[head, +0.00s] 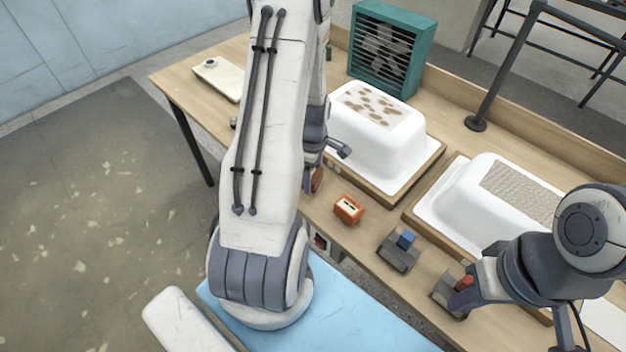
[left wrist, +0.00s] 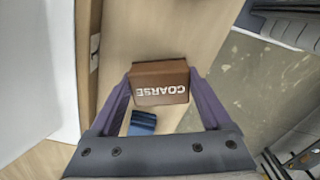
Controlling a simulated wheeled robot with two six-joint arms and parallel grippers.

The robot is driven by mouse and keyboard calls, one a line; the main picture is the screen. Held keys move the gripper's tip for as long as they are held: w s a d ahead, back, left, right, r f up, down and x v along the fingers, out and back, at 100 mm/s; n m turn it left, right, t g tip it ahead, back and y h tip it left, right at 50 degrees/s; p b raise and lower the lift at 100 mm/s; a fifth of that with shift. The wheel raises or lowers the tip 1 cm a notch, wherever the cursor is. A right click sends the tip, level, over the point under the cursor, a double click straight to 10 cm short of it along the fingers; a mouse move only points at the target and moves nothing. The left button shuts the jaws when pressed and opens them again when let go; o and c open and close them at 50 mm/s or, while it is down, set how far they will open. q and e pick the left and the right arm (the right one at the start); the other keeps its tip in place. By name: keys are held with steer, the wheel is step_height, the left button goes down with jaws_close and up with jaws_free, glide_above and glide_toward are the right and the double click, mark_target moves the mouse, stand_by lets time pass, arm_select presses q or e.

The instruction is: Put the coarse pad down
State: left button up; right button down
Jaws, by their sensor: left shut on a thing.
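The coarse pad (left wrist: 160,83) is a brown block with white "COARSE" lettering, which reads upside down in the left wrist view. My left gripper (left wrist: 158,92) is shut on it, one purple finger at each side. In the head view the brown pad (head: 317,180) shows at my left gripper (head: 311,178), by the table's front edge, partly hidden by my arm. I cannot tell whether it touches the table. My right gripper (head: 468,295) is at a dark grey holder with a red piece (head: 464,283); its finger gap is unclear.
Two white tub shells (head: 378,150) (head: 455,190) stand on wooden boards; one has brown patches, the other a grey textured patch. An orange block (head: 349,209) and a grey holder (head: 397,257) with a blue piece sit in front. A teal fan (head: 391,50) stands behind.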

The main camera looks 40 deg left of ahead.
arm_select(q)
steer(key=shift+f, duration=1.3)
